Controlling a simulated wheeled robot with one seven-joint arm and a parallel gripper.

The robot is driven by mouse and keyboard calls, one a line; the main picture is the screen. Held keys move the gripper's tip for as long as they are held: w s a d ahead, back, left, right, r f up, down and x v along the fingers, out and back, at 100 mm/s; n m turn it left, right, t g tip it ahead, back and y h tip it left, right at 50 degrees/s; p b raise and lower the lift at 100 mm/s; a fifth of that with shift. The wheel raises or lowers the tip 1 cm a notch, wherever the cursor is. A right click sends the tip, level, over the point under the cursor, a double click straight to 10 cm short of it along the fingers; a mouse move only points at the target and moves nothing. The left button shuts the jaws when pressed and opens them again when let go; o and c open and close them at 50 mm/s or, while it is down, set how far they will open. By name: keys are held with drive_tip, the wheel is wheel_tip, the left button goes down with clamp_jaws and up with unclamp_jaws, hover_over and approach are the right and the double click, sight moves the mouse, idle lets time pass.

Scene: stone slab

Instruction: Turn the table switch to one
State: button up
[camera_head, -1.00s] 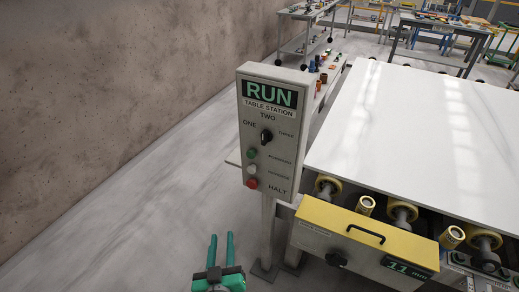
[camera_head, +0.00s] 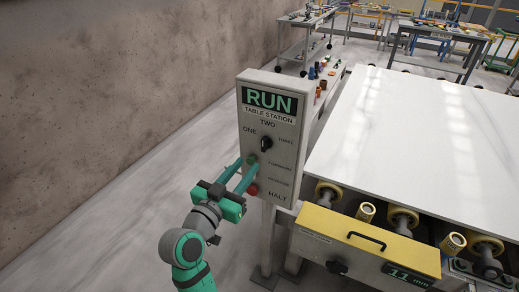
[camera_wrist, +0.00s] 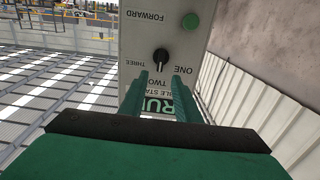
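The table switch is a black rotary knob (camera_head: 266,143) on the front of a grey control box (camera_head: 285,155), with ONE, TWO and THREE printed around it. In the wrist view the box is upside down, and the knob (camera_wrist: 161,60) seems to point toward TWO. My gripper (camera_head: 246,160) is in front of the box, its tips a little below and left of the knob in the head view. In the wrist view the gripper (camera_wrist: 156,73) has its two teal fingers apart with nothing between them, pointing toward the knob. Contact cannot be told.
A green button (camera_wrist: 190,21) is near the knob; my fingers hide it in the head view. A red button (camera_head: 252,190) is low on the box. The white slab table (camera_head: 430,130) with rollers stands to the right. Open floor (camera_head: 110,220) lies to the left.

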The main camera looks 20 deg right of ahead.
sight(263, 145)
drive_tip(key=x, duration=0.9)
drive_tip(key=shift+w+d, duration=0.25)
drive_tip(key=shift+d, duration=0.1)
clamp_jaws()
